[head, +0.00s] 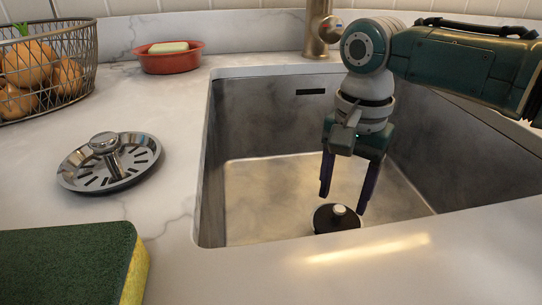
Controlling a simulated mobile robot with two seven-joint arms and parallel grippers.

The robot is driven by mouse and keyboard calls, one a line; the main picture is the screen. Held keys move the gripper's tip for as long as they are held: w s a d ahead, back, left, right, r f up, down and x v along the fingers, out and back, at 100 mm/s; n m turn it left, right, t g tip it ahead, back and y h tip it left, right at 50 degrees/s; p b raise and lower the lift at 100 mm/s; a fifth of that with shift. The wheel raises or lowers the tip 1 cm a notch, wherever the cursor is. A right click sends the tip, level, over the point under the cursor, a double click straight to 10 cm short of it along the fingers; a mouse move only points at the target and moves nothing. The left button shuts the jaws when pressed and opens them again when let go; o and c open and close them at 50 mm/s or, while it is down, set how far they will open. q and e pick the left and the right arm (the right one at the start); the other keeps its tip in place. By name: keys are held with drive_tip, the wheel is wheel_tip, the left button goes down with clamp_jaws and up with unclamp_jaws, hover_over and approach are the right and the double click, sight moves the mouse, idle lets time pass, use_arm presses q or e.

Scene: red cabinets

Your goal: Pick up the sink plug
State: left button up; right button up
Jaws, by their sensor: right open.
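The sink plug (337,218) is a dark round disc with a pale knob on top. It sits on the floor of the metal sink (270,190), near the front edge. My right gripper (343,203) reaches down into the sink with its two dark fingers pointing down. The fingers are spread apart and empty, one to each side of the knob in the picture. The tips appear above or behind the plug, and I cannot tell the exact gap. My left gripper is not in view.
A metal sink strainer (108,163) lies on the marble counter left of the sink. A green and yellow sponge (70,265) is at the front left. A wire basket of onions (45,70) and a red soap dish (169,60) stand behind. A brass faucet (318,30) rises behind the sink.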

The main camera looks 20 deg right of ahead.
sight(338, 216)
wheel_tip(338, 216, down, 2)
drive_tip(key=shift+f, duration=0.25)
clamp_jaws()
idle(0.4)
